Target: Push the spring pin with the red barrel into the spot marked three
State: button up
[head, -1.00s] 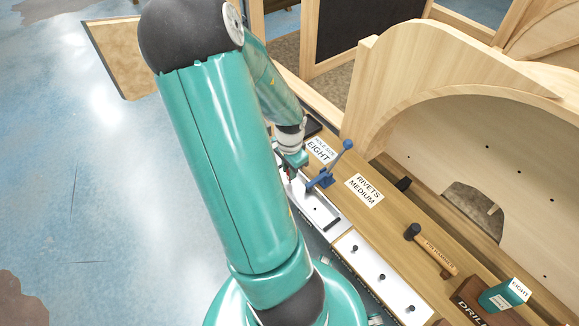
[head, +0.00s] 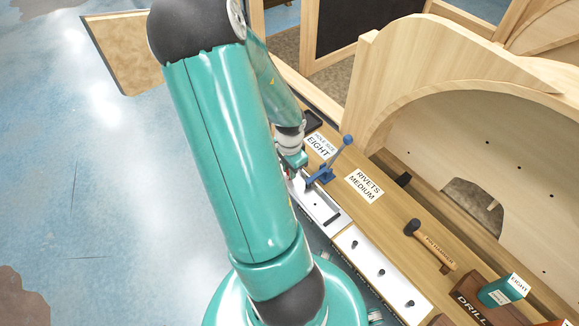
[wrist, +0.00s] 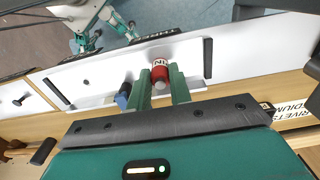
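The spring pin with the red barrel (wrist: 160,72) shows in the wrist view, with part of a pale label and a grey metal end. My gripper (wrist: 161,80) has its two green fingers on either side of the barrel and looks shut on it, over the white panel (wrist: 240,45). In the head view my gripper (head: 292,162) is at the panel's far end, just left of the blue lever clamp (head: 322,177). My fingertips are partly hidden there by my arm.
A blue part (wrist: 123,96) stands close beside my left finger in the wrist view. A nearer white panel (head: 375,270) carries several dark knobs.

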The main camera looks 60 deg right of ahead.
jog(key=o, duration=0.5)
jog(key=shift+o, duration=0.2)
notch_tip(320, 180, up, 14)
jog(key=shift+f, duration=0.1)
dwell(0.9)
